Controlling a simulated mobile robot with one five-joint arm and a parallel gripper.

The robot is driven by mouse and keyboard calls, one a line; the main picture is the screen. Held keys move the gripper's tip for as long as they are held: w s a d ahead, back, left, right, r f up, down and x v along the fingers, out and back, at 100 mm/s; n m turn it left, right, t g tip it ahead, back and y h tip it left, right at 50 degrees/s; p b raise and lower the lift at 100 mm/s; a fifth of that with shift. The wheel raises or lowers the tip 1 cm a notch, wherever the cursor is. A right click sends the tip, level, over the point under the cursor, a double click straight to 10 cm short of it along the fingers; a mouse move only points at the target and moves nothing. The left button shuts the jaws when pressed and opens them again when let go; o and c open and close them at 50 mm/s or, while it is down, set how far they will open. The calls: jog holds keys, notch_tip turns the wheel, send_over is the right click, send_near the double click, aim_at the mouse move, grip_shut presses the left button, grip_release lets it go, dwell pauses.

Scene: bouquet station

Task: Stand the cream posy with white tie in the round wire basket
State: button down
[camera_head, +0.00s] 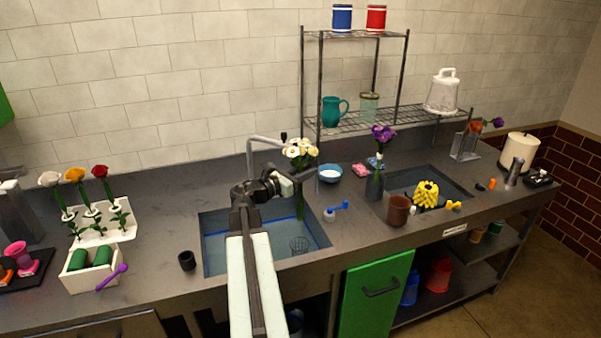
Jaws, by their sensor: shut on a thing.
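My gripper (291,180) is shut on the cream posy (300,152) and holds it upright over the right part of the sink. Its cream flowers with yellow centres are above the jaws, and its green stems hang below them. The white tie cannot be made out behind the jaws. A small round dark wire piece (299,245), which looks like the round wire basket, is in the sink (215,250) below the stems. The stem ends appear above and apart from it.
A metal faucet (262,146) rises behind my gripper.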

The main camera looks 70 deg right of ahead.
notch_tip(320, 180, down, 18)
jog(key=b, duration=1.8)
jog(key=shift+w+f, duration=0.1)
jog(key=shift+f, duration=0.1)
